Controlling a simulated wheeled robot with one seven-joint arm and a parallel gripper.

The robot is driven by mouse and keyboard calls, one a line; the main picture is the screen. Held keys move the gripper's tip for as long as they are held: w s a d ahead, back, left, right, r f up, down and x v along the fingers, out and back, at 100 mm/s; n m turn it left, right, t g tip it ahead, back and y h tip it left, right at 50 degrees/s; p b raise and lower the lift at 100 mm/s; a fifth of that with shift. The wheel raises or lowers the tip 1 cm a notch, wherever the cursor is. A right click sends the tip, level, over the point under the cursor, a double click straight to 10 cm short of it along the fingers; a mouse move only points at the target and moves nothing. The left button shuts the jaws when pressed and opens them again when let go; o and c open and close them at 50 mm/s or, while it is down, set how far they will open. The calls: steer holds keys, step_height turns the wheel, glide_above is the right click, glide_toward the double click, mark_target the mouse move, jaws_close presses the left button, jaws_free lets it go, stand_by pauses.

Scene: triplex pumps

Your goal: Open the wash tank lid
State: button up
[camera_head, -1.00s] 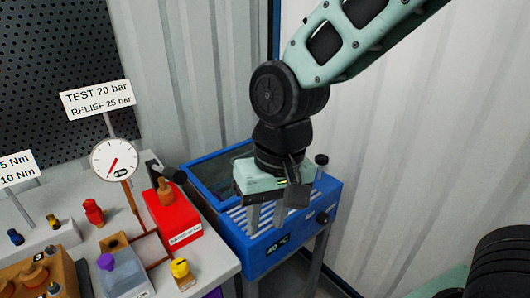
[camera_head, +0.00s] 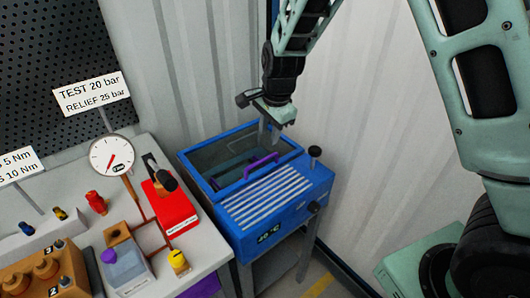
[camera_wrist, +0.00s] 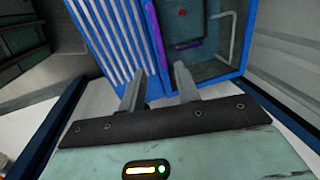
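The wash tank (camera_head: 285,232) is a blue box with a white-striped slatted front section and a dark basin framed in blue behind it. A purple handle (camera_head: 262,165) runs along the edge between the two; it also shows in the wrist view (camera_wrist: 153,40). The lid appears to be the blue-framed pane over the basin (camera_head: 230,150), lying flat; I cannot tell if it is see-through. My gripper (camera_head: 269,138) points down above the basin's back right part. In the wrist view its fingers (camera_wrist: 159,72) are apart, with the purple handle beyond the gap and nothing held.
A black knob (camera_head: 314,152) stands up at the tank's right corner. Left of the tank is a bench with a red box with a lever (camera_head: 172,210), a gauge (camera_head: 112,155) and a sign (camera_head: 95,92). A corrugated wall (camera_head: 370,130) stands close behind and right.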

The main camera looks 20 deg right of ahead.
mark_target(264, 159)
steer(key=f, duration=0.3)
steer(key=w+f, duration=0.1)
steer(key=f, duration=0.2)
steer(key=w+f+p, duration=0.1)
steer(key=f, duration=0.2)
steer(key=shift+a+f, duration=0.3)
steer(key=shift+f, duration=0.05)
jaws_close()
